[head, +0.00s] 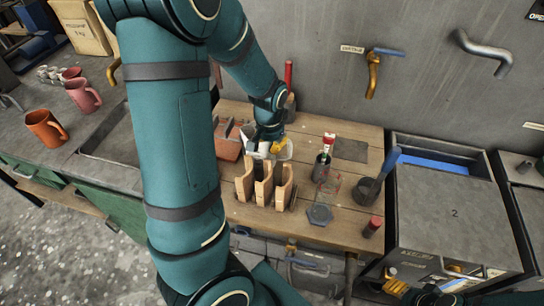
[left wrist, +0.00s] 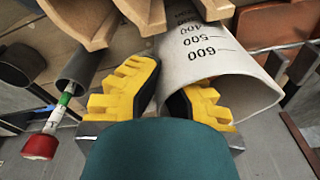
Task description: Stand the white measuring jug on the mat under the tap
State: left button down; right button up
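The white measuring jug (left wrist: 196,62) shows in the left wrist view, with printed marks up to 600 and its open mouth towards the camera. My left gripper (left wrist: 165,100) is at its rim; the right-hand finger overlaps the mouth and the other is to the left. Whether the fingers clamp the jug is hard to see. In the head view my left gripper (head: 272,146) is low over the wooden bench, partly covering pale shapes. The dark mat (head: 351,150) lies bare below the brass tap (head: 373,78) with a blue lever. My right gripper (head: 397,287) is partly visible at the bottom.
A wooden slotted rack (head: 265,190) stands in front of my left gripper. An orange bin (head: 228,148) is to its left. A dark cup with a red-topped tool (head: 327,147), a clear glass (head: 329,185) and a grey hexagonal piece (head: 319,214) stand front of the mat.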

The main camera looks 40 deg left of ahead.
aim_at(272, 155)
pick_arm(q)
jog(key=shift+w+f+b, duration=0.1)
jog(key=shift+f+b, duration=0.35)
jog(key=shift+f, duration=1.8)
jog(key=c, duration=1.1)
grip_release()
jog(key=shift+c, duration=0.2)
